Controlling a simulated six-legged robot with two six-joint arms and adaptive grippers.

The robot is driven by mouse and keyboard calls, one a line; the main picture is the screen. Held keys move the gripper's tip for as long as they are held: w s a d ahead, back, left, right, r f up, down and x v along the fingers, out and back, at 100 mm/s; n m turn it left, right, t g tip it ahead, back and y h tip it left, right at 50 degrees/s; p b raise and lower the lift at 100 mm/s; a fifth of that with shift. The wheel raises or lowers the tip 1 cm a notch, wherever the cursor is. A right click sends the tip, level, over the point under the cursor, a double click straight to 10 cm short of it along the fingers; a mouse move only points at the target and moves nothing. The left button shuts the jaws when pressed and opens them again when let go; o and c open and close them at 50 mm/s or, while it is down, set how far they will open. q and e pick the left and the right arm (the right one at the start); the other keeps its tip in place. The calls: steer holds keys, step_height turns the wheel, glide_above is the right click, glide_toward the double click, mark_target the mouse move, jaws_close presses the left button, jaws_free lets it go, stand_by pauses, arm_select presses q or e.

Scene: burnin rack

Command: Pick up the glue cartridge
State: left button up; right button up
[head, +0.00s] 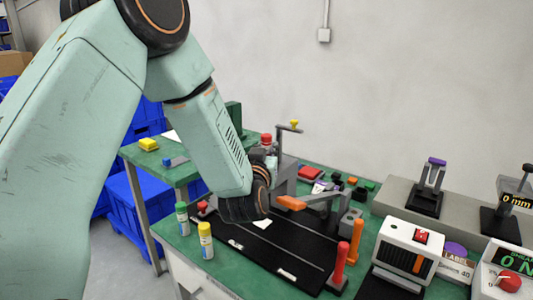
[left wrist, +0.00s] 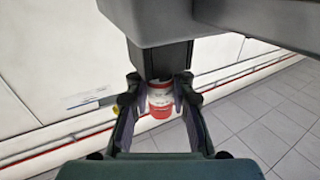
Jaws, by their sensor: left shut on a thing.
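My left gripper (head: 268,160) is above the far part of the green bench, with its arm reaching in from the left. In the left wrist view its two fingers (left wrist: 160,108) are closed on the sides of a red-and-white cylinder, which I take to be the glue cartridge (left wrist: 160,101). Its red top (head: 266,138) shows in the head view just above the fingers; the lower body is mostly hidden. The cartridge looks about upright. My right gripper is not in view.
A green-capped bottle (head: 182,218) and a yellow-capped bottle (head: 205,241) stand at the bench's left edge. A black mat (head: 285,243) lies beside them. A clamp with an orange handle (head: 291,202) is close right of my gripper. A white device (head: 404,250) stands at right.

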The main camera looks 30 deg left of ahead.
arm_select(q)
steer(key=shift+w, duration=0.15)
jaws_close()
step_height(320, 180, up, 9)
steer(key=shift+r+p, duration=0.1)
steer(key=shift+p, duration=1.1)
steer(key=shift+r, duration=0.45)
steer(key=shift+f, duration=0.1)
